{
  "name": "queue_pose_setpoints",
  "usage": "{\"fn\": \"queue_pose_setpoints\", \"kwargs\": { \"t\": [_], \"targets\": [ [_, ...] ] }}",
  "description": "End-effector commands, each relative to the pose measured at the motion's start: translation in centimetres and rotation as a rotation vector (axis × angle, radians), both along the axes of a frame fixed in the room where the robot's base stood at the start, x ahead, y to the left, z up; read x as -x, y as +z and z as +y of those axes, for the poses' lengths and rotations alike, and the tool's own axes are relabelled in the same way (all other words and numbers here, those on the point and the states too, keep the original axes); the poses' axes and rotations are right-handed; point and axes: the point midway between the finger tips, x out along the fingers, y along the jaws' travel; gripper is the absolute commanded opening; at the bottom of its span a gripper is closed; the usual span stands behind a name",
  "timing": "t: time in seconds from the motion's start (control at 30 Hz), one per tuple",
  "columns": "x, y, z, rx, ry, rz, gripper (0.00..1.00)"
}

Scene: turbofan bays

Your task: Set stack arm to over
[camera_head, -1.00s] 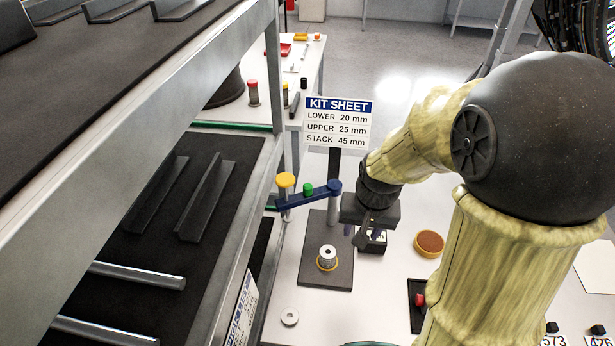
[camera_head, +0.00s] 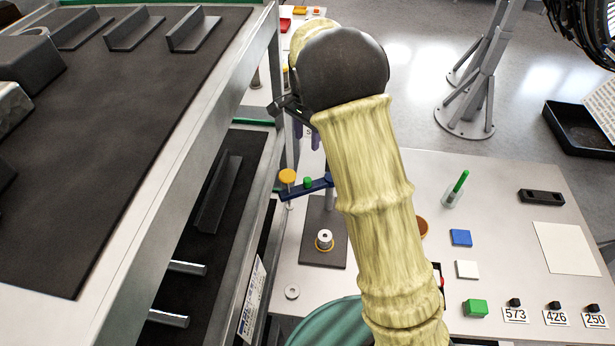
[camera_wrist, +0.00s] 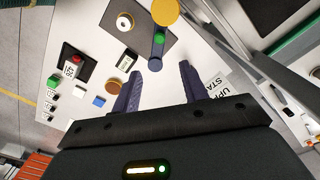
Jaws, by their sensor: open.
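The stack arm (camera_head: 298,191) is a dark blue bar with a yellow knob (camera_head: 287,176) on its outer end and a green button (camera_head: 308,182). It points left, off to the side of the white spool (camera_head: 324,240) on the dark base plate (camera_head: 336,262). My arm hides its post end. My gripper (camera_head: 307,136) shows behind the stack arm in the head view, its purple fingers pointing down. In the wrist view, my gripper (camera_wrist: 160,86) is open and empty. The stack arm (camera_wrist: 156,54) runs away from between its fingertips, with the spool (camera_wrist: 124,22) to the left.
A metal rack (camera_head: 180,130) stands close at the left. A loose washer (camera_head: 292,292) lies in front of the base plate. Blocks and numbered tags lie on the table at right.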

Motion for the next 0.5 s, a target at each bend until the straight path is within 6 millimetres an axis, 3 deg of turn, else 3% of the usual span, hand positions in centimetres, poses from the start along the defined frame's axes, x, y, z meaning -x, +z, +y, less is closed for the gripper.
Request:
{"fn": "queue_pose_setpoints", "kwargs": {
  "t": [0.27,0.5],
  "targets": [
    [0.1,-1.8,-0.1,0.000,-0.001,0.005,0.44],
    [0.1,-5.8,-0.2,0.001,-0.002,0.006,0.44]
  ]
}}
